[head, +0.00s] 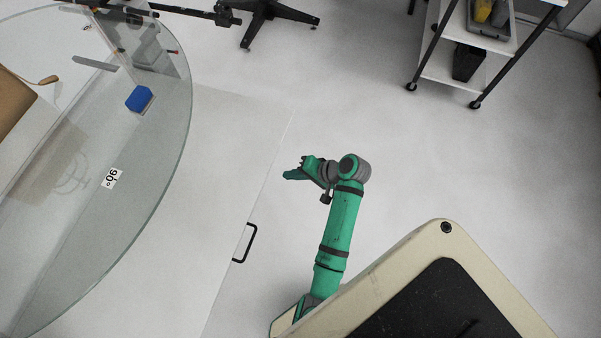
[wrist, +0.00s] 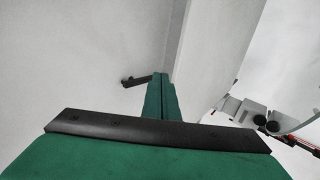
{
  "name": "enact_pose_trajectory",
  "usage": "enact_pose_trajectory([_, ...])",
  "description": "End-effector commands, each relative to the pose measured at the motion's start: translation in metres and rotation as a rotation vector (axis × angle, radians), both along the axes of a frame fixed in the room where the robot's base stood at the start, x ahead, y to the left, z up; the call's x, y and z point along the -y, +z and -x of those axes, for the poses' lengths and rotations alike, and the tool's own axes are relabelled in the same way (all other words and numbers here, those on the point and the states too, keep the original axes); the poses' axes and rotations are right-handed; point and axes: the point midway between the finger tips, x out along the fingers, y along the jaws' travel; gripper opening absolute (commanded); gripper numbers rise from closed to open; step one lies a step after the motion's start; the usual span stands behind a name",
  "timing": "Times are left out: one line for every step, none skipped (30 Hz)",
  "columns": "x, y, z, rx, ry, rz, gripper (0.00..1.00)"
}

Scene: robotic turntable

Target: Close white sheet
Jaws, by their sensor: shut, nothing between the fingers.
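The white sheet (head: 222,160) is a pale flat panel on the left in the head view, partly behind the round glass turntable. A black bar handle (head: 250,243) sits by its right edge. My gripper (head: 287,176) is just right of that edge, up the picture from the handle and apart from it. In the wrist view the green fingers (wrist: 160,92) are together with nothing between them. The handle (wrist: 136,80) shows small beyond them to the left, on the white sheet (wrist: 80,50).
The glass turntable (head: 165,180) carries a blue block (head: 138,99) and a "90" label (head: 112,178). A shelf cart (head: 460,75) stands at the upper right and a black stand base (head: 275,18) at the top. The floor between my arm and the cart is clear.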

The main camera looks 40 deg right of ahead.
Motion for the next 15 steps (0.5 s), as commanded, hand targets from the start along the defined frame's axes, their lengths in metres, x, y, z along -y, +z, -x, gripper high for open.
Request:
enact_pose_trajectory([-0.005,-0.007,-0.005,-0.002,0.003,-0.002,0.0])
enact_pose_trajectory([-0.007,-0.01,-0.008,-0.001,0.002,-0.002,0.0])
enact_pose_trajectory([-0.01,-0.015,-0.012,-0.002,0.003,-0.002,0.0])
enact_pose_trajectory([-0.013,-0.013,-0.017,-0.001,0.003,0.001,0.0])
enact_pose_trajectory([-0.016,-0.012,-0.021,-0.001,0.003,0.001,0.0])
enact_pose_trajectory([-0.019,-0.012,-0.025,-0.001,0.003,0.001,0.0])
enact_pose_trajectory([-0.021,-0.012,-0.028,0.0,0.002,0.001,0.0])
enact_pose_trajectory([-0.022,-0.012,-0.031,0.0,0.001,0.002,0.0])
enact_pose_trajectory([-0.025,-0.012,-0.034,0.0,0.001,0.001,0.0])
enact_pose_trajectory([-0.026,-0.012,-0.036,0.0,0.001,0.001,0.0])
enact_pose_trajectory([-0.028,-0.012,-0.038,-0.001,0.001,0.001,0.0])
enact_pose_trajectory([-0.029,-0.012,-0.04,-0.001,0.001,0.001,0.0])
enact_pose_trajectory([-0.03,-0.012,-0.041,-0.001,0.001,0.001,0.0])
enact_pose_trajectory([-0.03,-0.012,-0.041,-0.001,0.001,0.001,0.0])
enact_pose_trajectory([-0.031,-0.012,-0.042,0.0,0.001,0.001,0.0])
